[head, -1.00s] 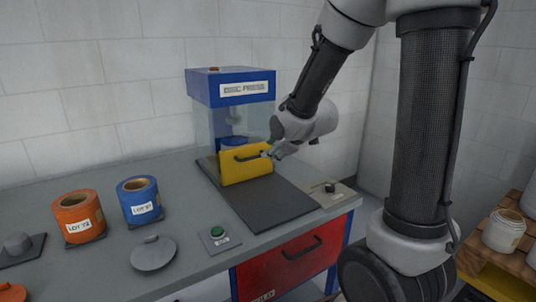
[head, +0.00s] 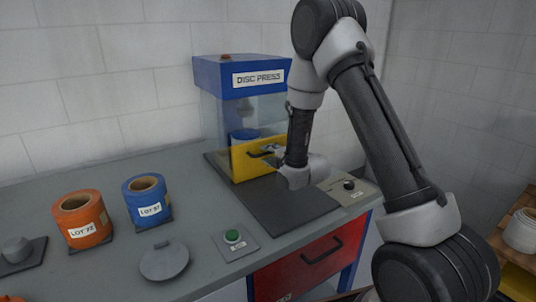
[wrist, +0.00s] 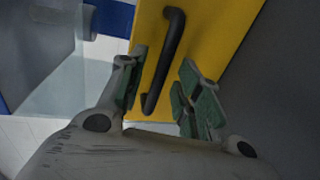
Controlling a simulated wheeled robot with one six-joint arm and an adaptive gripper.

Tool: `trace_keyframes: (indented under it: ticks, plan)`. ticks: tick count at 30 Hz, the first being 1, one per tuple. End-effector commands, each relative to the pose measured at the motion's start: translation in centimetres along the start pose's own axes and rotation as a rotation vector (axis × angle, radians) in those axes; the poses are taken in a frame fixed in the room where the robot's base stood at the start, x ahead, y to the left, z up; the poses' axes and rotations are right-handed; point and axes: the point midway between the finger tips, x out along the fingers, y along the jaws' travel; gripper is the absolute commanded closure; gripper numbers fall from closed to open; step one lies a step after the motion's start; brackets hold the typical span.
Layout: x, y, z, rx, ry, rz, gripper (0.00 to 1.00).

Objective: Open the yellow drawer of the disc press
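The disc press (head: 242,75) stands at the back of the bench, with a blue top and clear sides. Its yellow drawer (head: 247,165) has an upright front at the foot of the press and a dark bar handle (head: 262,152). I see no clear gap between the front and the press. My gripper (head: 277,153) is at the handle's right end. In the wrist view, my gripper (wrist: 163,92) is open, with its green-padded fingers on either side of the handle (wrist: 168,55). A gap shows on the right finger's side; contact on the left is unclear.
A dark mat (head: 285,212) lies clear before the press. A green button (head: 232,237), a round lid (head: 164,260) and orange (head: 83,218) and blue (head: 148,200) rolls are left. A knob panel (head: 348,188) is right.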

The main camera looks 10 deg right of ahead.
Motion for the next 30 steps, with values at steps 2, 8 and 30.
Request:
trace_keyframes:
  ticks: [2, 8, 30]
  plan:
    - [0.9, -0.1, 0.0, 0.0, 0.0, -0.001, 0.66]
    - [1.7, 0.0, 0.0, 0.001, 0.0, -0.001, 0.66]
    - [1.6, 0.0, 0.0, 0.002, 0.0, -0.002, 1.0]
